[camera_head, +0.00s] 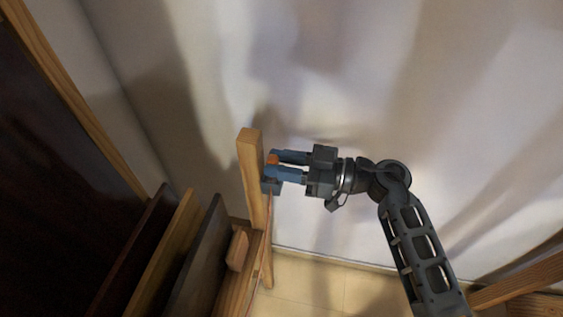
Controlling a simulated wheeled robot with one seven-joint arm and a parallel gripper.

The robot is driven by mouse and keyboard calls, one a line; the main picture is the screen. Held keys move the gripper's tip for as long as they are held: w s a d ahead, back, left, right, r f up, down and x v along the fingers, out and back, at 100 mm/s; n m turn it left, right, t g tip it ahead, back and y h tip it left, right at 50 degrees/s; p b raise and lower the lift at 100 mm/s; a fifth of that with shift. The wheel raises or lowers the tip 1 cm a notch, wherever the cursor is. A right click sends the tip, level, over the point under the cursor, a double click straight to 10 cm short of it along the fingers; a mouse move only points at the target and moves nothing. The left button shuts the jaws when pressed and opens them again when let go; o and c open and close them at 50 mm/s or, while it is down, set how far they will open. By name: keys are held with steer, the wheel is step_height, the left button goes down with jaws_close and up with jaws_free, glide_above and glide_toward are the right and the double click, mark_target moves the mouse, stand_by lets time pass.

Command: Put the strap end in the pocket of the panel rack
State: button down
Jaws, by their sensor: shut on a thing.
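My gripper (274,166) reaches in from the right, with its blue fingers shut on a small orange piece (272,160), which appears to be the strap end. The fingertips are beside the upper part of the wooden post (252,180) of the panel rack. A small blue-grey block (270,187) shows just below the fingers, near the post. A thin reddish-brown strip (268,220), perhaps the strap, hangs below it along the post. I cannot make out the pocket clearly; a small wooden block (237,250) sits on the rack beside the panels.
Several upright panels lean in the rack at lower left, including a grey one (200,255) and a wooden one (165,250). A dark wood-framed surface (50,170) fills the left. A wooden beam (520,281) shows at lower right. Space above my gripper is clear before the pale wall (330,70).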

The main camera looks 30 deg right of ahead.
steer(key=c, duration=0.8)
jaws_free()
steer(key=shift+f, duration=0.1)
steer(key=shift+s+d, duration=0.1)
steer(key=v, duration=1.1)
steer(key=shift+s+d+b, duration=0.25)
steer(key=shift+b, duration=0.2)
